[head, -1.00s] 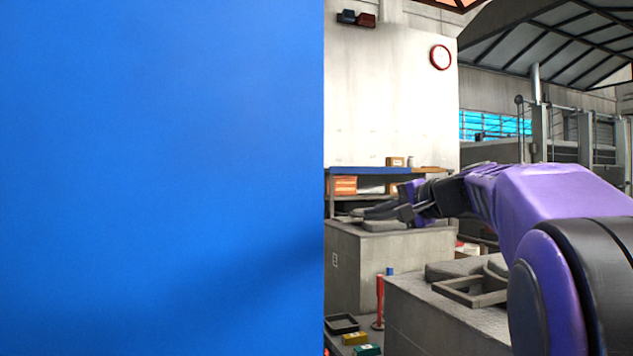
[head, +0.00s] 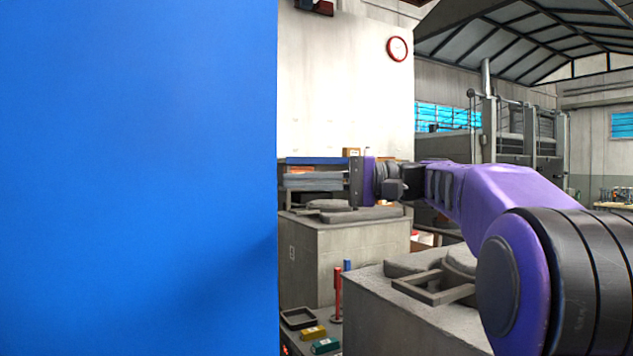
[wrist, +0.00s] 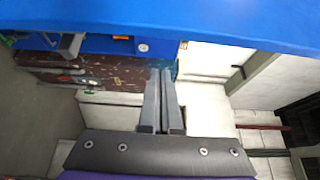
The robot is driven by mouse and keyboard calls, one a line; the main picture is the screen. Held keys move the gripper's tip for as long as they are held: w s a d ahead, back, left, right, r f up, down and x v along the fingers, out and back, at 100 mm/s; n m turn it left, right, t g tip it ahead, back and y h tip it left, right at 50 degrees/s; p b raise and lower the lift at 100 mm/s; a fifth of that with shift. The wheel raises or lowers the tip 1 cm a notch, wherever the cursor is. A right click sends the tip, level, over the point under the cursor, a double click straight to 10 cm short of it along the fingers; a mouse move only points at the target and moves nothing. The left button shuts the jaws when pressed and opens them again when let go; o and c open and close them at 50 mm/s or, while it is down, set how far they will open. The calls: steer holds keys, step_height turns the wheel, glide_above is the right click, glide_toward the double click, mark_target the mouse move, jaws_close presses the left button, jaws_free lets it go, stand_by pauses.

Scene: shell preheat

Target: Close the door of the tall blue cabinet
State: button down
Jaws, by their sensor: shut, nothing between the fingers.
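A large flat blue panel (head: 138,180) fills the left of the head view, very close, with its upright edge near the middle. I take it to be the tall blue cabinet's door, but no handle or hinge shows on it. My gripper (head: 287,181) points left just right of that edge, with its fingers together and empty. Whether it touches the panel cannot be told. In the wrist view my gripper (wrist: 160,72) is shut, and a blue surface (wrist: 200,14) spans the top, apart from the fingertips in the picture.
Grey machine blocks (head: 345,255) stand beyond the panel and below my arm. A red post (head: 338,292), a black tray (head: 298,318) and yellow and green boxes are low near the panel's edge. A wall clock (head: 397,49) hangs far behind.

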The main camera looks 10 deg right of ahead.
mark_target(268, 181)
steer(key=s+a, duration=0.2)
steer(key=a, duration=0.1)
steer(key=shift+s+a, duration=0.15)
steer(key=shift+s, duration=0.05)
steer(key=shift+s, duration=0.15)
stand_by(0.5)
